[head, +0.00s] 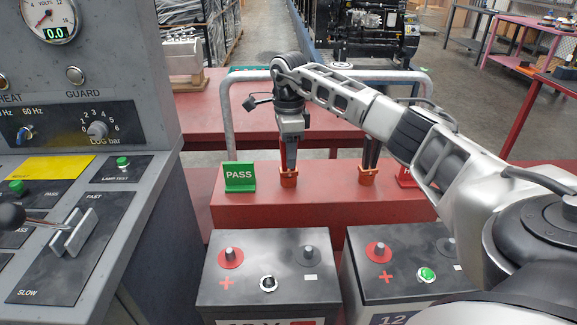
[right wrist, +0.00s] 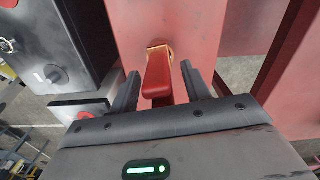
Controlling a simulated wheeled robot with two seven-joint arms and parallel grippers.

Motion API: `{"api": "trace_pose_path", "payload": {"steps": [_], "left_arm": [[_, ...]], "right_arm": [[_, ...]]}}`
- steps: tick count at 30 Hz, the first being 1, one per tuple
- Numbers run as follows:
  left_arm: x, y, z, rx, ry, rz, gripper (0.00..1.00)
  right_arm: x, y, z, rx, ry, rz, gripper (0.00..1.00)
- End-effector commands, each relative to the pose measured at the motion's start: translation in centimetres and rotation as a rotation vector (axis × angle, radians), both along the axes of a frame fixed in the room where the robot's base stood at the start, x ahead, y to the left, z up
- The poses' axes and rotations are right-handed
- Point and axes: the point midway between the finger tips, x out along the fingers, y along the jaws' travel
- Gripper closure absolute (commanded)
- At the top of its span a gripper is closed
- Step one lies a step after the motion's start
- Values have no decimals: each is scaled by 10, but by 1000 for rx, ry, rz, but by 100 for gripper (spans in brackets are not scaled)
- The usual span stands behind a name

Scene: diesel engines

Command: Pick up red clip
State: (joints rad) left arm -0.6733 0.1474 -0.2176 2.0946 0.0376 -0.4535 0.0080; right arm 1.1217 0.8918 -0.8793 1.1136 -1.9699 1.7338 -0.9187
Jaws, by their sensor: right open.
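The red clip (right wrist: 158,78) stands upright in the right wrist view, with an orange-copper part at its far end. It lies between the two fingers of my right gripper (right wrist: 162,90), which is open, with a gap visible beside the clip. In the head view my right gripper (head: 289,168) points down over the clip's orange part (head: 288,181) on the red bench (head: 325,205). The gripper hides most of the clip there. My left gripper is not in view.
A dark clip with an orange base (head: 367,177) stands to the right on the bench. A green PASS sign (head: 239,178) is close left of the gripper. Two batteries (head: 225,290) (head: 370,288) stand in front. A grey rail (head: 228,120) rises behind. A control console (head: 150,115) fills the left.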

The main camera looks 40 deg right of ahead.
Motion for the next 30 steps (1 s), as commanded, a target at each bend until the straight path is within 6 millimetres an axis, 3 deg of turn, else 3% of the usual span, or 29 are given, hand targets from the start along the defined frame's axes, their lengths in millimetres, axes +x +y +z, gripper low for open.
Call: {"api": "trace_pose_path", "payload": {"steps": [5, 10, 23, 30], "left_arm": [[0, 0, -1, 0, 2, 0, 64], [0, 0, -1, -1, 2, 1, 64], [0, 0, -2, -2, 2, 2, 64], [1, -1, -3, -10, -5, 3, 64]], "right_arm": [[0, 0, 0, -1, -1, 0, 53], [0, 0, 0, 0, 0, 0, 100], [1, 0, 5, 1, -4, 0, 100], [2, 0, 32, 0, -8, -1, 100]]}}
